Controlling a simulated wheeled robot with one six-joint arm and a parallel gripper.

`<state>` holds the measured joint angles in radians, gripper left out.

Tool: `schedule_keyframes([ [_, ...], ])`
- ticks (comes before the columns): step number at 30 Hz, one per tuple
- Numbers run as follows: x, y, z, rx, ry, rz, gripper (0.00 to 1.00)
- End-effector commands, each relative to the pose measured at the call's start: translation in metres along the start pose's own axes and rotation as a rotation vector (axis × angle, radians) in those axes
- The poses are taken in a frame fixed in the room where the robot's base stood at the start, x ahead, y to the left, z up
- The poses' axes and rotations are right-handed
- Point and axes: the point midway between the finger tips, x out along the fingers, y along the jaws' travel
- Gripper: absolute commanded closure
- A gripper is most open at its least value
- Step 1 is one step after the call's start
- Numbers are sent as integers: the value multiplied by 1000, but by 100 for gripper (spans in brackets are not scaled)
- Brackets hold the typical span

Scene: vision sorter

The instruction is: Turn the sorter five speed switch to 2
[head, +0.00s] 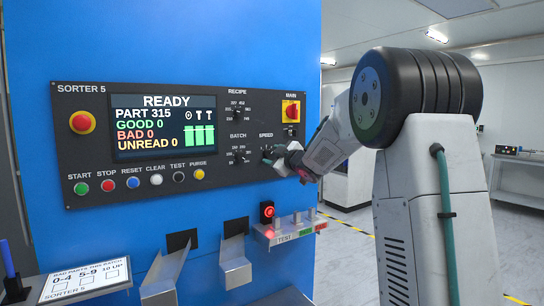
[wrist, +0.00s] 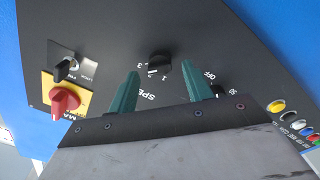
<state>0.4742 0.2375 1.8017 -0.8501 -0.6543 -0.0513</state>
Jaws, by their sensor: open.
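The sorter five panel (head: 150,105) is black with a lit screen reading READY. The black speed switch (wrist: 160,62) shows in the wrist view, with small numbers 1, 2 and 3 around its lower side and part of the word SPEED below. Which number its pointer marks is too small to tell. In the head view my gripper (head: 276,158) is at the panel under the SPEED label and mostly hides the switch. In the wrist view my gripper (wrist: 163,70) is open, its two green fingers apart, with the switch in line with the gap. Contact cannot be seen.
The red and yellow main switch (head: 290,110) is above my gripper, and the batch knob (head: 239,155) is left of it. A row of coloured buttons (head: 132,183) lines the panel's lower edge. A test shelf (head: 290,229) with a red-lit button (head: 267,212) juts out below.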

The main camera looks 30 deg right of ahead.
Motion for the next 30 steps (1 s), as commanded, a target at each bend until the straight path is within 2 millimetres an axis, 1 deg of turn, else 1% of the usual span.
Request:
schedule_keyframes([
  [1, 5, 0, 0, 0, 0, 0, 50],
  [4, 11, -1, 0, 1, 0, -1, 50],
  [12, 13, 0, 0, 0, 0, 1, 50],
  [13, 13, 0, 0, 1, 0, 1, 56],
  [14, 13, 0, 0, 1, 0, 1, 64],
  [15, 13, 0, 0, 1, 0, 1, 75],
  [17, 13, 0, 0, 1, 0, 1, 92],
  [18, 13, 0, 0, 1, 0, 0, 95],
  [25, 12, 0, 0, -11, -1, 0, 95],
  [30, 12, 0, 0, -67, -1, 0, 95],
])
